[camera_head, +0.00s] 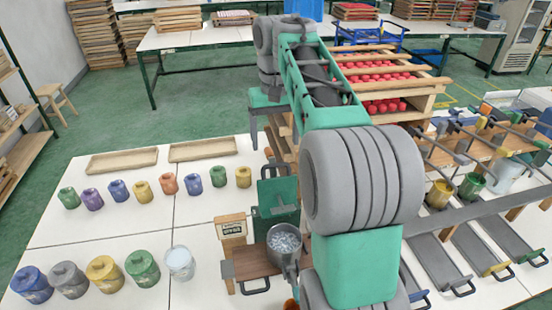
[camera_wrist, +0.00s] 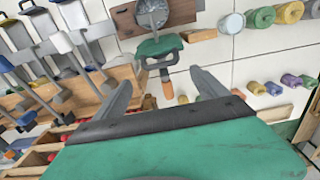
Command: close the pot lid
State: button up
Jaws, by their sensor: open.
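A grey metal pot (camera_head: 284,240) with pale speckled contents stands open on a brown board (camera_head: 246,262) at the front middle. A green, lid-like piece (camera_head: 277,192) stands raised at its far side. In the wrist view the pot (camera_wrist: 152,12) is at the top edge, with the green piece (camera_wrist: 160,45) just below it. A dark loop and an orange grip (camera_wrist: 167,88) extend from the green piece. My gripper (camera_wrist: 160,78) is open and empty. The orange grip shows between its fingers but does not look held. My arm hides the gripper in the head view.
Several coloured pots (camera_head: 142,268) stand at left, with smaller jars (camera_head: 144,191) behind them. A signed wooden block (camera_head: 232,226) is beside the pot. A rack of red balls (camera_head: 385,104) and grey trays (camera_head: 440,265) are at right. White table between the left rows is clear.

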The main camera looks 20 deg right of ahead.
aim_at(276, 164)
notch_tip(276, 164, down, 7)
jog(key=b, duration=0.5)
jog(key=shift+r, duration=0.1)
jog(key=shift+s, duration=0.1)
jog(key=shift+r, duration=0.1)
grip_shut()
dwell(0.4)
